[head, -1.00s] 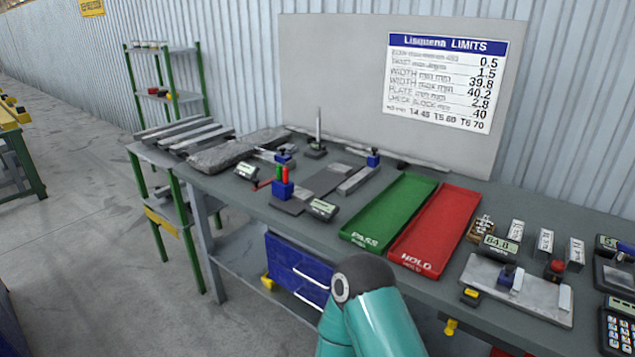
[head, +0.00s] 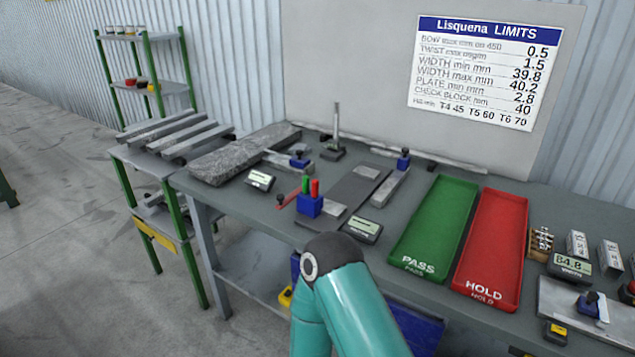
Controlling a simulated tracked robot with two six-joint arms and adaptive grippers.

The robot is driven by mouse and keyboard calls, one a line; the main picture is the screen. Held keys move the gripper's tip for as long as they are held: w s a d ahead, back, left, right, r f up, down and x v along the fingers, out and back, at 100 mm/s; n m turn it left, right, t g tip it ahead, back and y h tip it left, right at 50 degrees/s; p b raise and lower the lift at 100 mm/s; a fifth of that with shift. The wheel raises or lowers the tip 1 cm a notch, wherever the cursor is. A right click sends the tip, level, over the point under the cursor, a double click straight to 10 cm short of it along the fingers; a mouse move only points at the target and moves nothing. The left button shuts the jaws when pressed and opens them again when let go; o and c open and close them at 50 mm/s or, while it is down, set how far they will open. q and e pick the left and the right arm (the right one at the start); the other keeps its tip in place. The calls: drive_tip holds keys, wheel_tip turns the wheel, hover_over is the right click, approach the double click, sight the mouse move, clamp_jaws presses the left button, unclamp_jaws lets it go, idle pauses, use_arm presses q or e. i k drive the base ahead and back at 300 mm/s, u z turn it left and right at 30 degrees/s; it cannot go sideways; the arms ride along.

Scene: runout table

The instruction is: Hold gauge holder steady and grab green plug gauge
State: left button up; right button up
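The gauge holder is a small blue block (head: 310,205) on the grey bench, left of the green tray. The green plug gauge (head: 305,184) stands upright in it, beside a red one (head: 315,188). Both seem seated in the block. A teal and black arm link of mine rises at the bottom centre, in front of the bench edge. Neither of my grippers is in view, so their state and distance from the holder are hidden.
A green PASS tray (head: 436,225) and a red HOLD tray (head: 494,250) lie right of the holder. A display box (head: 363,229) sits close on its right, another (head: 260,180) to its left. A dark granite slab (head: 240,155) and an upright stand (head: 335,140) are behind.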

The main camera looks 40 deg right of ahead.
sight(306, 179)
drive_tip(key=u, duration=0.05)
drive_tip(key=i, duration=1.3)
drive_tip(key=z, duration=1.95)
drive_tip(key=k, duration=0.85)
drive_tip(key=z, duration=0.15)
drive_tip(key=i, duration=0.85)
drive_tip(key=u, duration=0.1)
